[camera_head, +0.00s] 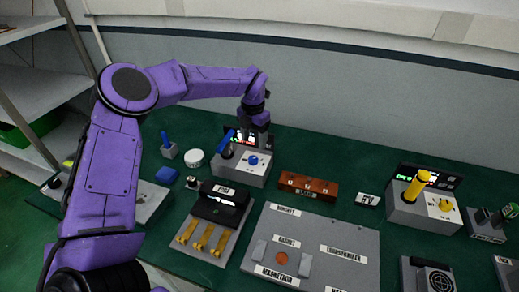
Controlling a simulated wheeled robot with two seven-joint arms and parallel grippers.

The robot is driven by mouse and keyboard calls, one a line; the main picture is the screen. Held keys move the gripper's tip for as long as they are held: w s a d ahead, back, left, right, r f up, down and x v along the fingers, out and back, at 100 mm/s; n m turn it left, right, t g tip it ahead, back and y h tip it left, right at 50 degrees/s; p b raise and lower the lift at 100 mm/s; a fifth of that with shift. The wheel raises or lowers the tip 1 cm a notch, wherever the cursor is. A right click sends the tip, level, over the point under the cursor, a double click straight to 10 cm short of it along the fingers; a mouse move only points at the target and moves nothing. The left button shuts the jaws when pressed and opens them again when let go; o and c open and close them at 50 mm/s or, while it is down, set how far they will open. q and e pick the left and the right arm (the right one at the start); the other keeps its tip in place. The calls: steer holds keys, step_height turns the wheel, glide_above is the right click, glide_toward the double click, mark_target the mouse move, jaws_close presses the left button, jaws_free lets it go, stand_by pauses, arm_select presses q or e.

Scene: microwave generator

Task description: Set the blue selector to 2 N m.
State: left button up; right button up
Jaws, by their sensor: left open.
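The blue selector (252,160) is a small round knob on the white top plate of a grey box (239,177) left of centre. Its markings are too small to read. A dark display with red and green figures stands at the back of this box, and a blue-handled driver (226,139) stands at its left side. My left gripper (257,138) reaches in from above, open, its fingers close above and behind the blue selector. I cannot tell whether they touch anything. The gripper covers part of the display. My right gripper is out of view.
At right stands a similar grey box (408,217) with a yellow driver (416,186) and a yellow knob (445,205). A brown block (306,187), a grey labelled board (322,243) and a rack with yellow parts (205,230) lie nearer.

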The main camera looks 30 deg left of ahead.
mark_target(255, 157)
arm_select(q)
steer(key=s+f, duration=0.1)
steer(key=s+f+p, duration=0.1)
steer(key=shift+f, duration=0.4)
steer(key=f, duration=0.1)
steer(key=w+f, duration=0.1)
steer(key=f, duration=0.1)
steer(key=f+p, duration=0.1)
steer(key=shift+w+f, duration=0.55)
steer(key=shift+f, duration=0.05)
steer(key=shift+s+r, duration=0.2)
steer(key=shift+s, duration=0.15)
steer(key=shift+s+r, duration=0.1)
steer(key=shift+s, duration=0.1)
steer(key=c, duration=1)
steer(key=shift+c, duration=0.2)
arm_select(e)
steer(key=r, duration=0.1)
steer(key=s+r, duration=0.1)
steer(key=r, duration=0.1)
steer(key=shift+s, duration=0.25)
